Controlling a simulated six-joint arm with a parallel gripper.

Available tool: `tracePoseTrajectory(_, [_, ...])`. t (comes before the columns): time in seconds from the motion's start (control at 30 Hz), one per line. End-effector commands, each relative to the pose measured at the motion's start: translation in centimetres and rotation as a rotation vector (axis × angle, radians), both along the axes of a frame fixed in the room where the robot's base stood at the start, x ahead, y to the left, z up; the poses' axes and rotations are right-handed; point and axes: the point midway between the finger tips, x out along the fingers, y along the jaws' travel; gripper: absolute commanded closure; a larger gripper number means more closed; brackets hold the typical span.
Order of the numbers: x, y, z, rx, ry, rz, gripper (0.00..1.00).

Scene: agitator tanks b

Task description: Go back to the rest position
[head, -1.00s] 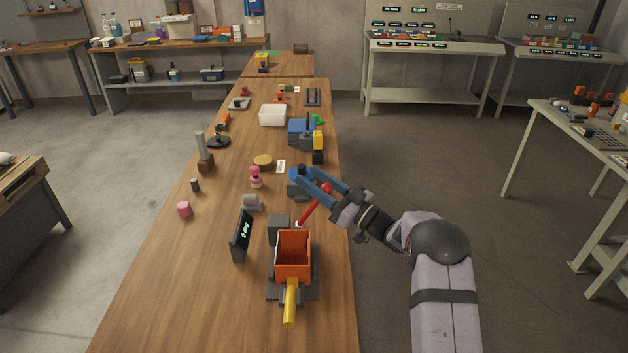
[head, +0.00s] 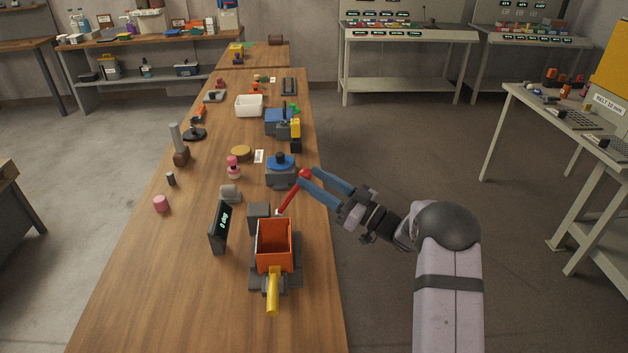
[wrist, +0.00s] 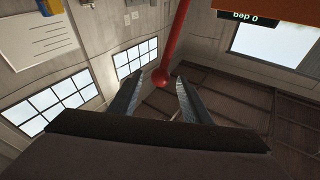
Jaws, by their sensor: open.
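My gripper (head: 308,178) is open, its two blue fingers pointing left at the right edge of the wooden bench. A red lever with a ball knob (head: 305,174) leans up from the bench device with the orange open box (head: 262,259). The knob is right at my fingertips. In the wrist view the red knob (wrist: 160,77) shows just beyond and between the parted fingertips (wrist: 157,84). I cannot tell whether a finger touches it.
A display (head: 219,228) reading "0 deg" stands left of the orange box. A yellow handle (head: 272,290) sticks out in front. A blue-topped grey device (head: 281,172) is just behind my fingers.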

Motion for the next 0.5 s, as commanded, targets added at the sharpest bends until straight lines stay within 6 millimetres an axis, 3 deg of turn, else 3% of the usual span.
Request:
tracePoseTrajectory(0.17, [0.0,-0.2,0.5,-0.005,-0.012,-0.007,0.56])
tracePoseTrajectory(0.37, [0.0,-2.2,4.6,-0.061,-0.113,-0.074,0.56])
tracePoseTrajectory(0.5, [1.9,-2.9,4.9,-0.147,-0.055,-0.214,0.56])
